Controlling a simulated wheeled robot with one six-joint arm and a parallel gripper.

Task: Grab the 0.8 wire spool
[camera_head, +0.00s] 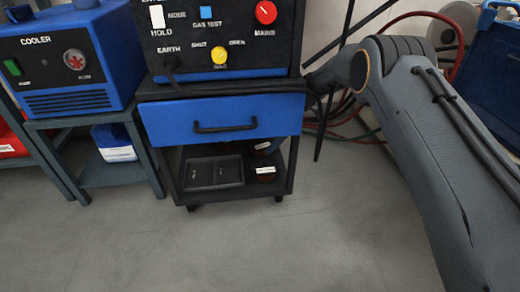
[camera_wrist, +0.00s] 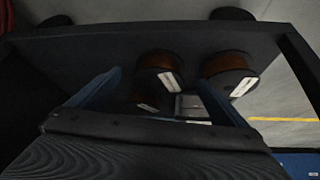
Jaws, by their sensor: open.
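Wire spools with copper-coloured windings, dark flanges and white labels stand on the cart's lower shelf. In the wrist view, one spool (camera_wrist: 160,66) shows between my fingertips and another (camera_wrist: 227,70) just right of the right finger. A darker third one (camera_wrist: 148,100) shows partly, lower between the fingers. In the head view, a front spool (camera_head: 265,175) and a back one (camera_head: 262,150) sit at the shelf's right side. The labels are too small to read, so I cannot tell which is 0.8. My gripper (camera_wrist: 159,78) is open with nothing held; the head view hides it.
The cart's lower shelf (camera_head: 222,195) also bears a dark tray (camera_head: 213,173). A closed blue drawer (camera_head: 222,119) hangs above. The blue cooler (camera_head: 65,62) stands on a stand at left. Red hoses (camera_head: 350,125) lie behind the cart at right. The front floor is clear.

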